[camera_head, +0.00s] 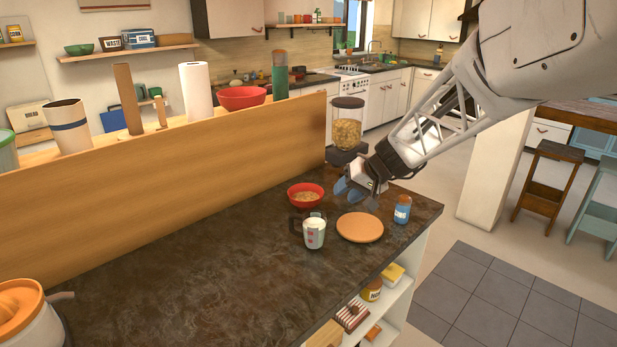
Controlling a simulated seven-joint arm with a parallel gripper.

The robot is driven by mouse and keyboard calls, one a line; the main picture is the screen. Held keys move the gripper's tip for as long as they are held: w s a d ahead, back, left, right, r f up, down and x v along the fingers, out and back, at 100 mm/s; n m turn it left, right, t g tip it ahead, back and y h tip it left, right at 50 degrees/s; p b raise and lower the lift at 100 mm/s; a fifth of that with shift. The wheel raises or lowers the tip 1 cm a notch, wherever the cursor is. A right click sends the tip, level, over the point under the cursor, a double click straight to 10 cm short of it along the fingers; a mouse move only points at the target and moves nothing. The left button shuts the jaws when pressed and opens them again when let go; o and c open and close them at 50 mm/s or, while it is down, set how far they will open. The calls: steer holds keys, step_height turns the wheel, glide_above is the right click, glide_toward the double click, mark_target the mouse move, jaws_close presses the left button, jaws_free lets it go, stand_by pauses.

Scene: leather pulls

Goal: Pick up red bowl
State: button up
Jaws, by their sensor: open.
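A small red bowl (292,199) with light brown food in it stands on the dark counter, near the wooden partition. A larger red bowl (242,99) stands on the ledge behind the partition, and its inside is hardly visible. My gripper (352,195) is open, with bluish fingers, just right of the small red bowl and above the counter. It appears empty and apart from the bowl, though the exact gap is hard to judge.
A measuring cup (314,232) of white content stands in front of the small bowl. A round tan board (360,228) and a blue jar (402,209) lie to the right. A food dispenser (347,126) stands behind my gripper. The left counter (190,270) is mostly clear.

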steer(key=w+f+t+y, duration=0.1)
steer(key=w+f, duration=0.4)
steer(key=w, duration=0.6)
steer(key=m+t+y, duration=0.1)
steer(key=t, duration=0.1)
glide_toward(322, 194)
steer(key=w, duration=0.1)
steer(key=w+a+f, duration=0.1)
steer(key=w+f, duration=0.1)
steer(key=shift+a+f, duration=0.2)
steer(key=shift+a, duration=0.05)
steer(key=shift+x, duration=1.35)
steer(key=shift+x, duration=2.55)
steer(key=shift+w, duration=0.1)
